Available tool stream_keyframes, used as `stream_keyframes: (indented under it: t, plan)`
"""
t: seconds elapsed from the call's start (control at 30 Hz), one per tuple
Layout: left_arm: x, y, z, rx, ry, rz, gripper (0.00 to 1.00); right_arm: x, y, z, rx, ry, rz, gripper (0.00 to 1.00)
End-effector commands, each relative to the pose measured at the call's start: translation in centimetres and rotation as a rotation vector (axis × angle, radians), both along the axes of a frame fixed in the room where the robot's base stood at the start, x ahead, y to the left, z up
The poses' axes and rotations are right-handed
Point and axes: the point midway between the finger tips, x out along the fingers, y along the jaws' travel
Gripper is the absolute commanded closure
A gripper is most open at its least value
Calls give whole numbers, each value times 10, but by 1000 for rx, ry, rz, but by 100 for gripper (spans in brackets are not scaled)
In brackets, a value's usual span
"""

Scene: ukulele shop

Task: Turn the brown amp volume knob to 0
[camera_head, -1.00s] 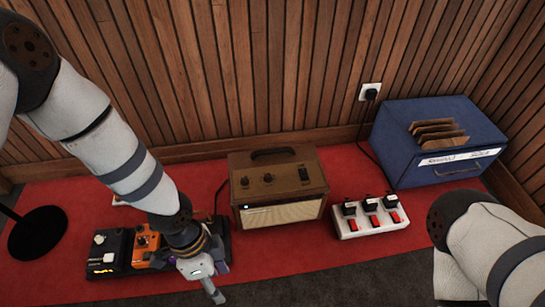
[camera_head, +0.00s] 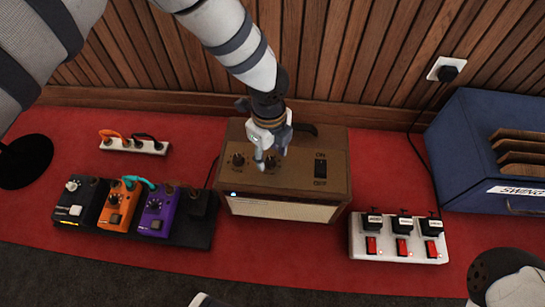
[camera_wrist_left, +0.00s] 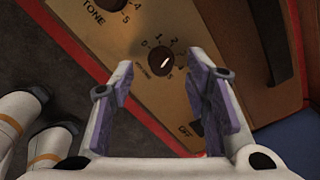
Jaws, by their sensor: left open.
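The brown amp (camera_head: 335,185) stands on the red carpet, its control panel facing up. In the left wrist view its dark volume knob (camera_wrist_left: 161,61) has a white pointer mark slanting up and right, roughly toward the 2. The tone knob (camera_wrist_left: 88,8) is at the top left of that view, partly cut off. My left gripper (camera_head: 268,162) is over the panel at the volume knob. In the wrist view the open fingers (camera_wrist_left: 160,75) are on either side of the knob, with gaps; contact cannot be told.
The amp's on-off switch (camera_head: 320,168) is right of the gripper. Effect pedals (camera_head: 116,205) stand left and a white switch box (camera_head: 400,250) right. A blue case (camera_head: 465,140) is at the far right. A power strip (camera_head: 135,145) lies behind the pedals.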

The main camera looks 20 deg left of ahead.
Motion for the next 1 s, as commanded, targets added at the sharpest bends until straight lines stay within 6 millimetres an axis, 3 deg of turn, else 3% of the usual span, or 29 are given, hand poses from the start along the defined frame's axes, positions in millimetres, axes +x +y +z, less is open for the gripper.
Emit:
stream_keyframes:
  t: [0.1, 0.4, 0.43, 0.6, 0.63, 1.0]
  plan:
    - [0, 0, -17, -1, 1, 0, 57, -3, 0, -5, 0, 14, 1, 60]
    - [0, 0, -20, 0, -1, 1, 57, -3, -1, -4, 0, 16, 1, 60]
    - [0, 0, -20, 0, -1, 1, 59, -3, -1, -4, 0, 16, 1, 60]
    - [0, 0, -20, -1, -1, 1, 97, -3, -1, -4, 0, 16, 1, 60]
    - [0, 0, -20, -1, -1, 1, 100, -3, -1, -4, 0, 16, 1, 60]
    - [0, 0, -19, 0, -1, 52, 100, -2, 0, -2, -1, 9, 1, 60]
